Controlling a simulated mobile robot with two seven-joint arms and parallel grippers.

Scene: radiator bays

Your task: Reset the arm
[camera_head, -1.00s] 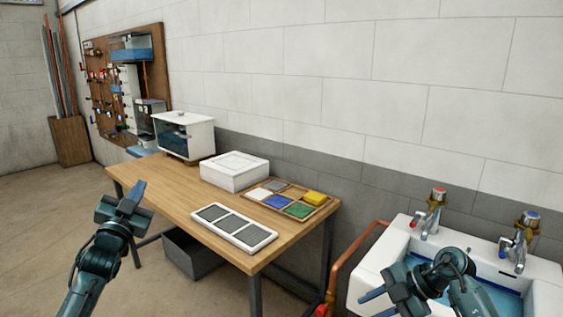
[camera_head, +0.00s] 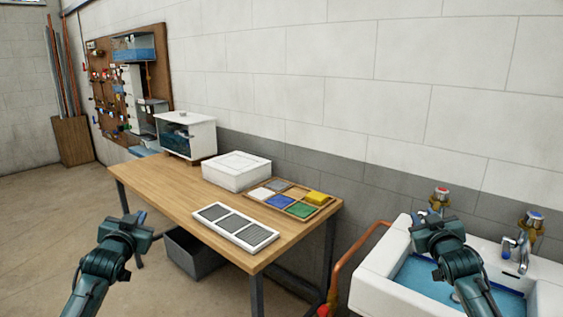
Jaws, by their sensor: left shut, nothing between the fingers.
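My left gripper (camera_head: 138,217) is at the lower left, in front of the table's left part. It is shut and empty, with its fingers pointing away from me and mostly hidden behind its body. My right gripper (camera_head: 434,216) is at the lower right, in front of the sink's basin. Its fingers are hidden behind its body, so I cannot tell whether it is open or shut. Neither gripper shows an object in it.
A wooden table (camera_head: 165,187) holds a white box (camera_head: 236,171), a tray of coloured pads (camera_head: 328,207), a vented panel (camera_head: 236,227) and a white cabinet (camera_head: 186,134). A sink (camera_head: 385,277) with two taps stands right. A grey bin (camera_head: 193,254) sits under the table.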

